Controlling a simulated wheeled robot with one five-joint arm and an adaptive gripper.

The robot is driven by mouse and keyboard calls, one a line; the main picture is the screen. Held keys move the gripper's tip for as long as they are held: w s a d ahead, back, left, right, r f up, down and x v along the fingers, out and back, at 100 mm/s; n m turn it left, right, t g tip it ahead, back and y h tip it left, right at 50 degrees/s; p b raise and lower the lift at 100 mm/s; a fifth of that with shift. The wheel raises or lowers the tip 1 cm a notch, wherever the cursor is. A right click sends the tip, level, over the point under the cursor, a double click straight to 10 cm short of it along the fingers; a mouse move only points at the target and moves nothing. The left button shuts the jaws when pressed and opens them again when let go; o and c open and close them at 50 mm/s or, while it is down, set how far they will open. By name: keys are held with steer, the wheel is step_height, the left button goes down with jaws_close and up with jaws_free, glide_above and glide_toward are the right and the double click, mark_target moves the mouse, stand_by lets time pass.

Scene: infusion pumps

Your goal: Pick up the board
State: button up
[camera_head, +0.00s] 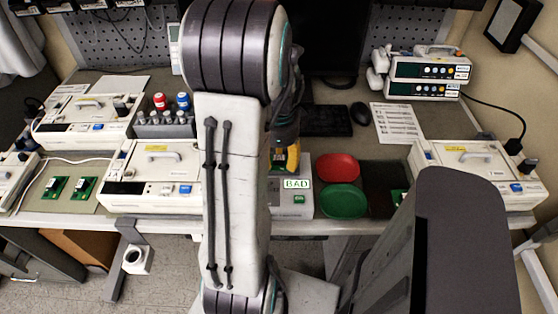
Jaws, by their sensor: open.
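Two small green boards (70,188) lie side by side on a mat at the left of the bench. A sliver of another green board (397,196) shows at the right, beside my arm column. My gripper (291,158) points down over the back of a grey tester (302,211) whose label reads BAD. The gripper is open, but my arm hides much of it. A little green shows near its tips; I cannot tell whether that is a board in the tester.
A red dish (338,168) and a green dish (343,201) stand right of the tester. White pump housings (150,190) flank the work area, with another at the right (475,172). Bottles and a rack (165,123) stand behind. My arm blocks the middle of the view.

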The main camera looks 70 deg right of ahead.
mark_target(279, 159)
steer(key=shift+c, duration=0.3)
jaws_close()
steer(key=shift+r, duration=0.15)
steer(key=shift+r, duration=0.65)
step_height(279, 159, up, 3)
steer(key=shift+d+f, duration=0.1)
steer(key=shift+f, duration=0.05)
steer(key=s+a+r, duration=0.2)
steer(key=s+r, duration=0.4)
steer(key=s, duration=0.5)
steer(key=shift+s+a+r, duration=0.2)
steer(key=shift+a+r, duration=0.15)
steer(key=shift+r, duration=0.05)
steer(key=shift+r, duration=0.1)
